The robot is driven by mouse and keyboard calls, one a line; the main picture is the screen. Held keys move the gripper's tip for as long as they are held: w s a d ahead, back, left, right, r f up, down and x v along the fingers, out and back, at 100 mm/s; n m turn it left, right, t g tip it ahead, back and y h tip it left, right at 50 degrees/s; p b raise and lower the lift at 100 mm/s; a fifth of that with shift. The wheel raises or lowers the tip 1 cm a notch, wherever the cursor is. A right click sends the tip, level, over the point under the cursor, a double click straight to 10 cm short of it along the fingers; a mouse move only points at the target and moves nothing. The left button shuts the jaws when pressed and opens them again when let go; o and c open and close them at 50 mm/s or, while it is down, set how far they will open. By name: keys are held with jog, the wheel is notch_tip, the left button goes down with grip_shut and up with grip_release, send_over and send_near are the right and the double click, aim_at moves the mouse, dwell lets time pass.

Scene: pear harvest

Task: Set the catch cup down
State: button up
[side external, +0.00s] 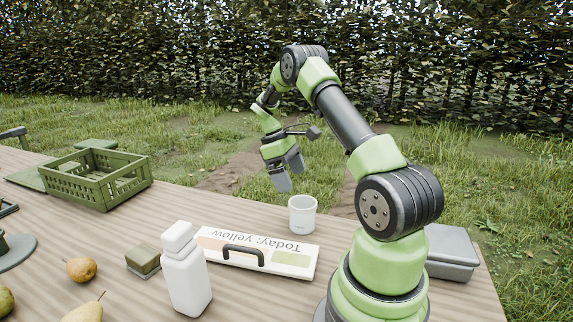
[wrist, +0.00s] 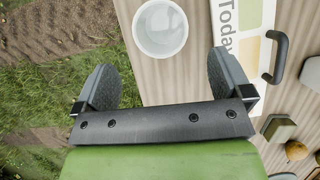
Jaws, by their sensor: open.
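The catch cup (side external: 302,215) is a white, round cup that stands upright on the wooden table near its far edge, behind the sign board. In the wrist view the cup (wrist: 160,28) is seen from above, and its inside looks empty. My gripper (side external: 291,178) is open and empty. It hangs above the table's far edge, up and to the left of the cup, and apart from it. In the wrist view the two dark fingers (wrist: 165,75) are spread wide, with the cup beyond their tips.
A board reading "Today: yellow" (side external: 300,262) with a dark handle lies just in front of the cup. A white bottle (side external: 187,275), a small green block (side external: 143,264), pears (side external: 80,269) and a green crate (side external: 98,190) are further left. A grey box (side external: 450,252) is at right.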

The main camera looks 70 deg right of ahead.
jog(key=w+a+r+m+t+h, duration=0.1)
jog(key=a+r+t, duration=0.2)
jog(key=a+r, duration=0.5)
jog(key=w+a+r+t, duration=0.2)
jog(key=a+r+t, duration=0.1)
jog(key=a+r, duration=0.6)
jog(key=s+a+r+m+t+y, duration=0.1)
jog(key=s+a+m+t+y, duration=0.2)
jog(key=s+a, duration=0.8)
jog(key=a+t, duration=0.1)
jog(key=t, duration=0.1)
jog(key=shift+a+r+t, duration=0.25)
jog(key=shift+a+t, duration=0.15)
